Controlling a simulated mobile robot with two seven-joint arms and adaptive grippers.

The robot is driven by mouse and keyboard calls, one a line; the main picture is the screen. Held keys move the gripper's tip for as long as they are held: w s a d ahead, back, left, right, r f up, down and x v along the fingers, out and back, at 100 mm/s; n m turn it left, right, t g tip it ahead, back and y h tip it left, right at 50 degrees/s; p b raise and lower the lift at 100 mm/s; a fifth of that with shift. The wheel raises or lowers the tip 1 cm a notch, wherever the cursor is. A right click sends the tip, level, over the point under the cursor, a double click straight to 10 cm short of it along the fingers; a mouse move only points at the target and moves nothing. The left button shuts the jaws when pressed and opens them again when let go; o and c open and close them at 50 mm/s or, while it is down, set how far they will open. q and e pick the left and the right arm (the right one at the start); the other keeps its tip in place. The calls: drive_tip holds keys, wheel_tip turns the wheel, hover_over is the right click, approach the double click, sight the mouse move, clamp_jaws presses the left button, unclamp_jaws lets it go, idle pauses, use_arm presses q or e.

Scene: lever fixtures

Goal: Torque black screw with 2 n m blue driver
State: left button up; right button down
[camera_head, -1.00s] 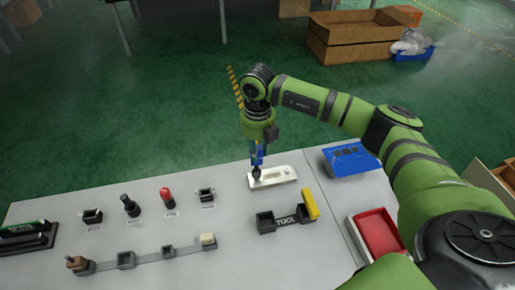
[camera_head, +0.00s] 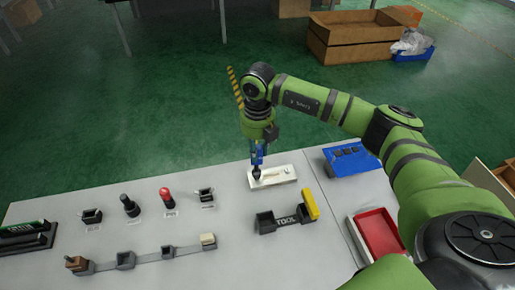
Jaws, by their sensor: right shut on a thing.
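My right gripper (camera_head: 259,150) is shut on the blue driver (camera_head: 259,158), which stands upright with its dark lower end at the left part of a white plate (camera_head: 280,176). The driver's tip and the black screw are too small or hidden to tell apart, so I cannot tell whether they touch. A dark holder marked TOOL (camera_head: 286,219), with a yellow driver (camera_head: 310,204) at its right end, lies just in front of the plate; its left socket is empty. My left gripper is not in view.
A row of small fixtures with black (camera_head: 130,205) and red (camera_head: 166,196) levers stands at the left. A grey rail with sockets (camera_head: 126,260) lies in front. A blue box (camera_head: 352,160) and a red tray (camera_head: 378,235) are at the right, near my arm.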

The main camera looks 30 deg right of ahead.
drive_tip(key=shift+f, duration=0.2)
drive_tip(key=shift+f+b, duration=0.65)
drive_tip(key=shift+b, duration=0.05)
drive_tip(key=m, duration=0.9)
drive_tip(key=shift+s+a+m, duration=0.1)
drive_tip(key=shift+a+m, duration=0.05)
drive_tip(key=shift+m, duration=0.25)
drive_tip(key=m, duration=1.3)
drive_tip(key=shift+a, duration=0.1)
drive_tip(key=shift+r, duration=0.15)
